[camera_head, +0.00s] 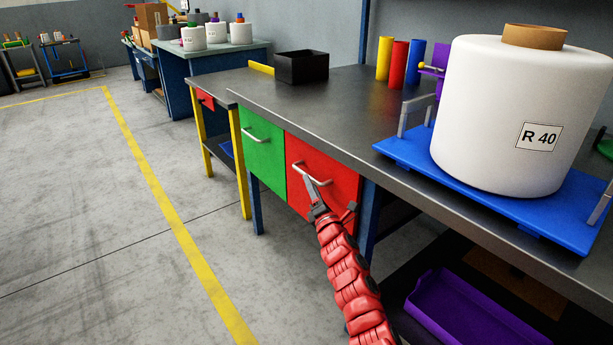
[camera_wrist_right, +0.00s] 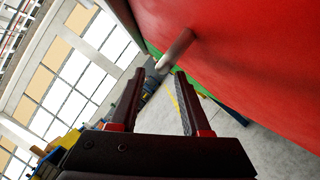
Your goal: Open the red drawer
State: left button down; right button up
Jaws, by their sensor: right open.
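The red drawer (camera_head: 338,190) is set under the table top, beside the green drawer, and its front looks flush with the green one. Its pale bar handle (camera_head: 312,175) runs across the upper part of the front. My right gripper (camera_head: 312,186) is at the handle, in front of the drawer. In the right wrist view the red front (camera_wrist_right: 250,50) fills the upper right. The handle (camera_wrist_right: 175,50) shows just beyond the tips of my open right gripper (camera_wrist_right: 160,78), and its end points toward the gap between the fingers. I cannot tell whether they touch. My left gripper is not in view.
The green drawer (camera_head: 263,155) is left of the red one. On the table top (camera_head: 340,122) stand a blue tray (camera_head: 400,150) with a large white bobbin (camera_head: 505,110), colored tubes (camera_head: 398,62) and a black box (camera_head: 301,67). A purple bin (camera_head: 470,312) sits below. Floor (camera_head: 90,220) at left is clear.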

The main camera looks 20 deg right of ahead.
jog(key=x, duration=0.4)
jog(key=shift+d, duration=0.2)
jog(key=shift+w+a+r, duration=0.1)
jog(key=shift+w+a, duration=0.15)
jog(key=shift+w, duration=0.4)
grip_shut()
dwell(1.0)
